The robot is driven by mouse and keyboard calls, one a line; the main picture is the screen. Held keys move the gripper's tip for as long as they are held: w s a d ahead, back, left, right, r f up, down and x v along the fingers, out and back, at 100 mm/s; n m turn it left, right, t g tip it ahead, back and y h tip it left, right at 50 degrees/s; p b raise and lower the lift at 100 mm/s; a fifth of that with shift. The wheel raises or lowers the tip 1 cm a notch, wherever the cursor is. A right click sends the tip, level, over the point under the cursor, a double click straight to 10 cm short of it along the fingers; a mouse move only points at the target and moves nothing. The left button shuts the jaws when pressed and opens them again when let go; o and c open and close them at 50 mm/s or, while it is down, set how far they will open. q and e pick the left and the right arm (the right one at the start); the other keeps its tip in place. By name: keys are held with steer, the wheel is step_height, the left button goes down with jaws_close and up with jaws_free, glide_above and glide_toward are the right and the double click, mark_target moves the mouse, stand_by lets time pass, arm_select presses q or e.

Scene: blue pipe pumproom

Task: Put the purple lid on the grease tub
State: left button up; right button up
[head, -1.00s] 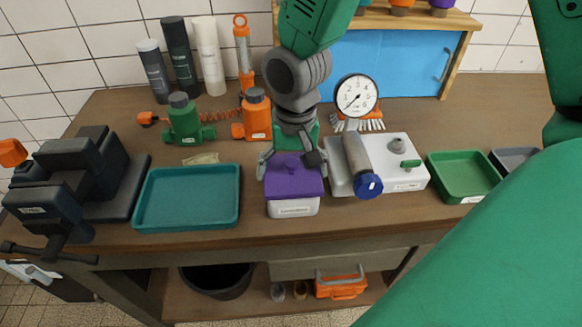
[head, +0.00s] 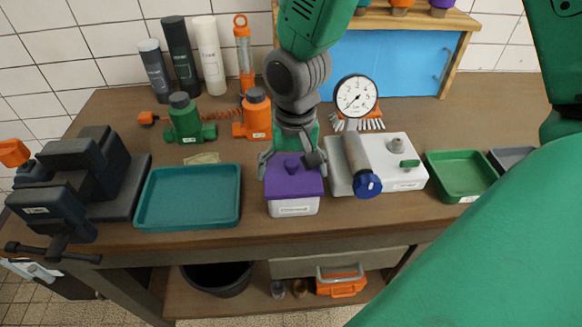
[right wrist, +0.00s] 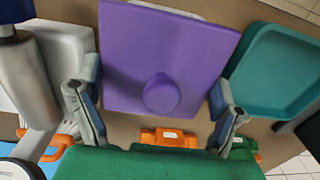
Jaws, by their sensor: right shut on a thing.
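The purple lid (head: 294,182) with its round knob lies over the white grease tub (head: 293,208) near the bench's front edge. My right gripper (head: 292,160) points down and is shut on the lid. In the right wrist view its fingers (right wrist: 155,108) press on two opposite sides of the lid (right wrist: 165,55), with the knob between them. A thin white edge of the tub (right wrist: 178,9) shows past the lid's far side. The lid looks level and close on the tub; I cannot tell whether it is fully seated. My left gripper is not in view.
A teal tray (head: 187,226) is left of the tub. A white box (head: 405,178) with a grey cylinder and blue cap is close on the right. Green and orange bottles (head: 257,118) and a gauge (head: 356,95) stand behind. A dark vise (head: 60,190) is far left.

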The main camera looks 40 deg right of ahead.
steer(key=shift+p, duration=0.35)
steer(key=shift+f, duration=0.5)
stand_by(0.8)
steer(key=o, duration=1)
steer(key=shift+o, duration=0.2)
steer(key=shift+r+p, duration=3.55)
steer(key=shift+p, duration=0.25)
